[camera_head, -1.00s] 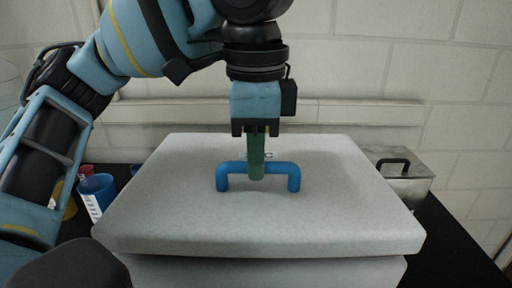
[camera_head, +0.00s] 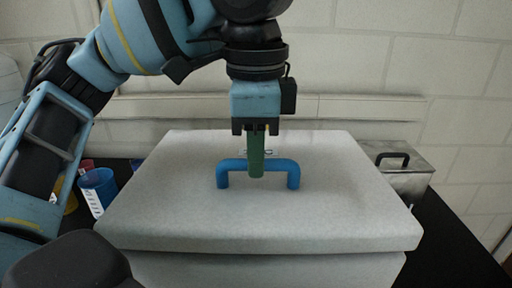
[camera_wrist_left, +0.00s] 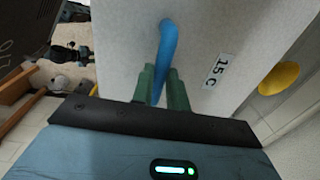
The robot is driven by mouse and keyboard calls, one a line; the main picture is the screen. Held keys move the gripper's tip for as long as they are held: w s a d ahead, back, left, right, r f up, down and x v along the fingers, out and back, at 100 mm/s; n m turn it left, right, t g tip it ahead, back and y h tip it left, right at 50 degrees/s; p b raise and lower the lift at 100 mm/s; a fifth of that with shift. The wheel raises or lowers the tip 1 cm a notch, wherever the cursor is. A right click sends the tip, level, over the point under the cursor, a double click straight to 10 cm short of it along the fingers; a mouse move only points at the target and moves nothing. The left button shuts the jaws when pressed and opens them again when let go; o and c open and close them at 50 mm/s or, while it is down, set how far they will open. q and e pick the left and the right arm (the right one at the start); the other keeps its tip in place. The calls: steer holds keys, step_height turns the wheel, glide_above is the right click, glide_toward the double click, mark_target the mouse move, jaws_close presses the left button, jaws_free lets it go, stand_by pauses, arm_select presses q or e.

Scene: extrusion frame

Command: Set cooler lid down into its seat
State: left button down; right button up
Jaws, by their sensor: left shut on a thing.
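The cooler lid (camera_head: 190,215) is a thick pale grey speckled slab with a blue handle (camera_head: 284,167) on top. It lies over the pale cooler body (camera_head: 265,268), and its front edge overhangs the body slightly. A thin dark line shows between them; I cannot tell whether the lid touches its seat, which is hidden. My left gripper (camera_head: 255,172) points down, its green fingers shut on the middle of the handle. In the left wrist view the fingers (camera_wrist_left: 163,88) hold the blue bar (camera_wrist_left: 166,50) above the lid (camera_wrist_left: 215,25). My right gripper is out of view.
A metal box with a black handle (camera_head: 405,182) stands at the right on the black tabletop (camera_head: 440,245). A blue cup (camera_head: 98,187) stands at the left, near the lid. A pale brick wall with a ledge (camera_head: 350,107) is behind.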

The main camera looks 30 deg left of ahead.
arm_select(q)
steer(key=shift+f, duration=0.5)
stand_by(0.4)
steer(key=c, duration=1.3)
jaws_free()
steer(key=shift+s+r, duration=0.15)
steer(key=shift+r, duration=3.75)
